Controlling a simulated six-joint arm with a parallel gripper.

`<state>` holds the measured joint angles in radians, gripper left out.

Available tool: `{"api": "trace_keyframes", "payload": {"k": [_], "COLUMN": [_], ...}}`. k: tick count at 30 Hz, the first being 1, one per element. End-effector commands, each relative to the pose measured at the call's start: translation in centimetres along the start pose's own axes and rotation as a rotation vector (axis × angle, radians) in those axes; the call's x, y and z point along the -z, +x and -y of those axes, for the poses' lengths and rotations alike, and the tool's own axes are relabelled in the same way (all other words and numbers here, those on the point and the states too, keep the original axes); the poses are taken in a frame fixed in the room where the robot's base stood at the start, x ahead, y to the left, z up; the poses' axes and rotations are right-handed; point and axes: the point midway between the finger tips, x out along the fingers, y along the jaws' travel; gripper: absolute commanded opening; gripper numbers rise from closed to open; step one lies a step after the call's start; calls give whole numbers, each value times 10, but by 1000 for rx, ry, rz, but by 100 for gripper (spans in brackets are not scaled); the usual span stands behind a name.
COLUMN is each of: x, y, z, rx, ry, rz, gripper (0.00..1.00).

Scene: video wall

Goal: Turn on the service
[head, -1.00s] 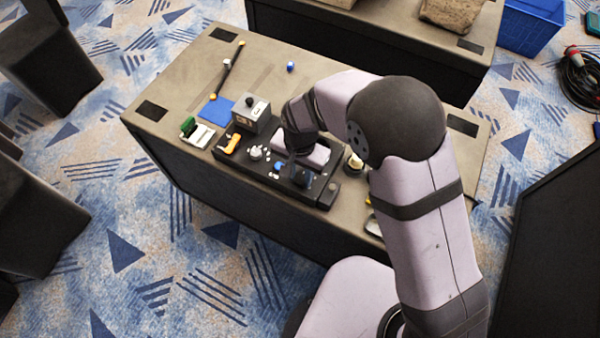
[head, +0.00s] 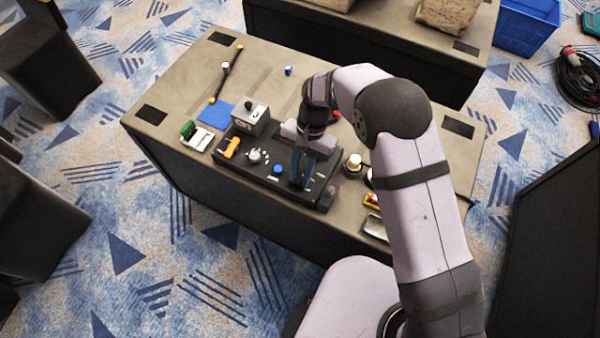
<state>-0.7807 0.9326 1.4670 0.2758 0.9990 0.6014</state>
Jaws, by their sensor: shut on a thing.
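A black control panel (head: 262,168) lies on the table. It carries a yellow handle (head: 230,147), a light grey knob (head: 255,155), small white parts and a blue button (head: 278,168). A grey box with a black knob (head: 250,116) stands at its back edge. My gripper (head: 298,180) points down at the right part of the panel. Its blue-tinted fingers are shut on a dark knob there, mostly hidden by the fingers. No label is readable, so I cannot tell which control is the service.
Around the panel on the table (head: 185,80) are a blue sheet (head: 216,111), a green-and-white item (head: 197,134), a dark rod (head: 227,73), a small blue item (head: 288,70) and a cream knob (head: 354,162). The table's back left is mostly clear.

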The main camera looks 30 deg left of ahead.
Motion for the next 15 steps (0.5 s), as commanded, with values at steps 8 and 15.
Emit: {"api": "trace_keyframes", "payload": {"k": [8, 15], "x": [0, 0], "y": [0, 0], "z": [0, 0], "rx": [0, 0], "ry": [0, 0], "rz": [-2, -2], "gripper": [37, 39]}}
